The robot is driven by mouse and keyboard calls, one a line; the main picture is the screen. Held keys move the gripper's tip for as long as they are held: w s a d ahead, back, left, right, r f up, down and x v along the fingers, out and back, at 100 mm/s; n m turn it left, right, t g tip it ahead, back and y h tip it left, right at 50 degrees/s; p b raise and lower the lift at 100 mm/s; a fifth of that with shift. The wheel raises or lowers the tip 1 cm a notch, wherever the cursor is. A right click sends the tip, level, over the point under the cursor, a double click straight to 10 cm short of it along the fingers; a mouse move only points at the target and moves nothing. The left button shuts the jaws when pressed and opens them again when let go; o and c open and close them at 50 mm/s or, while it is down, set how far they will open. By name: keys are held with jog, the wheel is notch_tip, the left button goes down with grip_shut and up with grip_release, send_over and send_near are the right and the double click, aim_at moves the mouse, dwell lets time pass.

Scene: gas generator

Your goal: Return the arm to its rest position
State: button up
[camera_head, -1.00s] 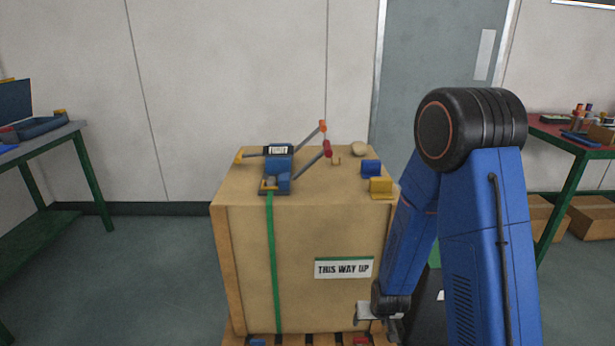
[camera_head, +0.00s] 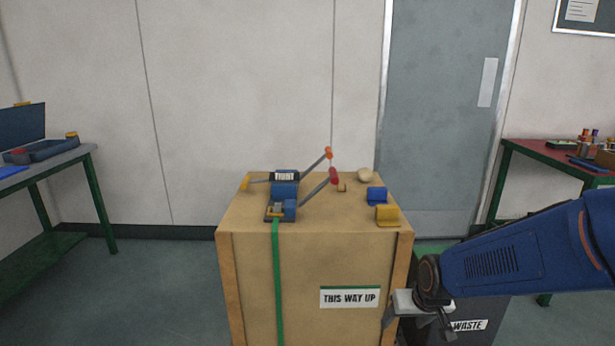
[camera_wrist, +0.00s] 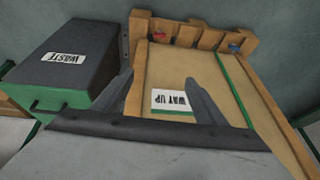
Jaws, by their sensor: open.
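My blue arm (camera_head: 530,250) reaches in from the right edge in the head view. It lies roughly level, with its wrist beside the right side of the wooden crate (camera_head: 255,290). My gripper (camera_head: 418,322) is near the crate's front right edge, its jaws apart. In the wrist view my gripper (camera_wrist: 160,92) shows two dark fingers apart with nothing between them. The crate's face with the upside-down label (camera_wrist: 172,101) lies beyond them. I cannot tell how far the fingers are from the crate.
A dark waste bin (camera_head: 470,324) stands right of the crate, under my arm. A blue strap tool (camera_head: 284,195) with raised handles, and small blue (camera_head: 376,194) and yellow (camera_head: 387,214) blocks, sit on the crate. Benches stand at left (camera_head: 75,153) and right (camera_head: 545,152).

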jog(key=s+d+r, duration=0.2)
jog(key=s+r, duration=0.5)
jog(key=s, duration=0.2)
jog(key=s+d+r, duration=0.2)
jog(key=s+r, duration=0.5)
jog(key=s, duration=0.3)
jog(key=shift+s+d+h, duration=0.15)
jog(key=shift+h, duration=0.25)
